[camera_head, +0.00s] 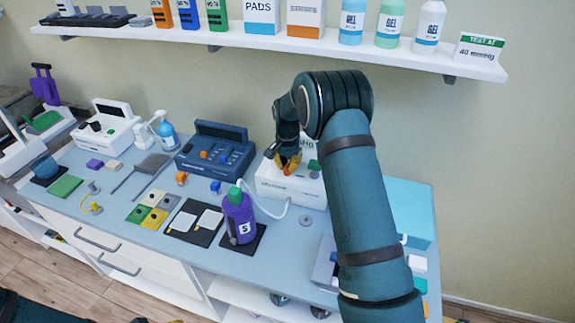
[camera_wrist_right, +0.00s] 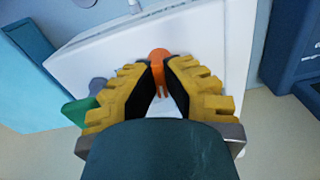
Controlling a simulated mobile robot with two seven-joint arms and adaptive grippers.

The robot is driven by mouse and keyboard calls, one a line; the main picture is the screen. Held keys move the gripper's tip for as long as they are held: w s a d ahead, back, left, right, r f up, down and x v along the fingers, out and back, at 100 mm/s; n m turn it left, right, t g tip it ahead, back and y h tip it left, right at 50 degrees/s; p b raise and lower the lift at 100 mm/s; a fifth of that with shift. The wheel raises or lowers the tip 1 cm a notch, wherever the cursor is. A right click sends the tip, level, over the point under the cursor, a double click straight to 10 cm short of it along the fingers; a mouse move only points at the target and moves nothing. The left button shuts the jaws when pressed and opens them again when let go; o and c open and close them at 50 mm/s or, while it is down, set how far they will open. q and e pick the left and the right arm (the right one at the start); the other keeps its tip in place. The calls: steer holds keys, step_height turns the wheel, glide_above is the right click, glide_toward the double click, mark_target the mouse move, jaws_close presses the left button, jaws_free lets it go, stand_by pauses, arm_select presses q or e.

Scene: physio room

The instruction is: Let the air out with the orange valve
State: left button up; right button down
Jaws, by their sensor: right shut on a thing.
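The orange valve (camera_wrist_right: 159,55) sits on the white device (camera_head: 272,183), which also fills the top of the right wrist view (camera_wrist_right: 205,55). My right gripper (camera_head: 288,163) reaches down over this device from above. In the right wrist view its yellow, black-padded fingers (camera_wrist_right: 160,72) are closed in on the valve from both sides; the valve's lower part is hidden between them. A green part (camera_wrist_right: 78,110) of the device shows beside the fingers. A bit of yellow at the bottom edge of the head view seems to be my left gripper (camera_head: 172,321), nearly all cut off.
A dark blue console (camera_head: 215,150) stands left of the white device. A purple bottle (camera_head: 238,215) with a green cap stands in front. A pale hose (camera_head: 270,214) curves near it. A shelf (camera_head: 270,40) with boxes, gel bottles and a "TEST AT 40 mmHg" sign (camera_head: 479,49) hangs above.

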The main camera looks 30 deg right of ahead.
mark_target(287, 165)
steer(key=shift+f+n, duration=0.15)
steer(key=shift+n, duration=0.65)
steer(key=shift+s, duration=0.1)
steer(key=c, duration=1.1)
jaws_free()
steer(key=shift+o, duration=0.2)
step_height(287, 165, up, 12)
steer(key=shift+a, duration=0.1)
